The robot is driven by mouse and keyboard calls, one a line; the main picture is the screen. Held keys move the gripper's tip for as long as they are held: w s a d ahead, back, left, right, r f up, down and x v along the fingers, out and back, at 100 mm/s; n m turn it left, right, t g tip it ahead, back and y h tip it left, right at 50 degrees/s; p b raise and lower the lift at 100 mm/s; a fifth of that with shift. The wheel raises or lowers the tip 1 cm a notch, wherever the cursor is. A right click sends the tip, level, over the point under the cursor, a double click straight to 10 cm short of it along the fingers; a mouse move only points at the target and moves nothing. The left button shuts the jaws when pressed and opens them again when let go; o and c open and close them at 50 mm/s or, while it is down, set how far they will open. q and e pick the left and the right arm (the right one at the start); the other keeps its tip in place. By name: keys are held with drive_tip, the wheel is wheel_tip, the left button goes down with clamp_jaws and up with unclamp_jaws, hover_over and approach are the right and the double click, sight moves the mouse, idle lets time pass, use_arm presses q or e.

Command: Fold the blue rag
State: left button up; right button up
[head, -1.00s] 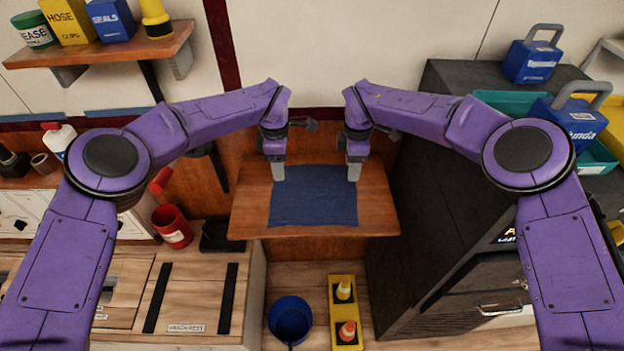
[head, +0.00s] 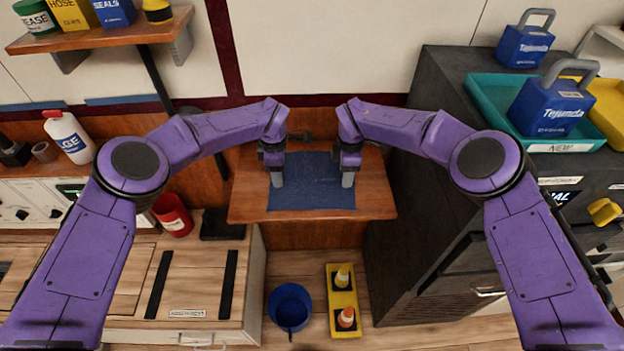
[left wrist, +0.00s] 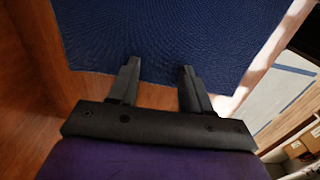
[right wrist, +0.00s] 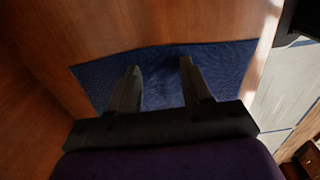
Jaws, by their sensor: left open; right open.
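The blue rag (head: 312,192) lies flat and spread out on a small wooden table (head: 375,205). My left gripper (head: 277,180) is open above the rag's left side. In the left wrist view, the rag (left wrist: 165,35) fills the area past the open fingertips (left wrist: 157,68). My right gripper (head: 348,180) is open at the rag's right side. In the right wrist view, the rag (right wrist: 215,65) lies beneath and past the open fingers (right wrist: 160,65). Neither gripper holds the cloth, and I cannot tell whether the fingertips touch it.
A dark cabinet (head: 440,120) stands right of the table, bearing a teal tray (head: 485,95). A blue bucket (head: 289,307) and a yellow tray (head: 343,325) are on the floor in front.

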use_arm(q)
drive_tip(key=shift+f, duration=0.1)
drive_tip(key=shift+c, duration=1.4)
use_arm(e)
drive_tip(key=shift+f, duration=0.15)
drive_tip(key=shift+c, duration=1.4)
use_arm(q)
clamp_jaws()
use_arm(e)
clamp_jaws()
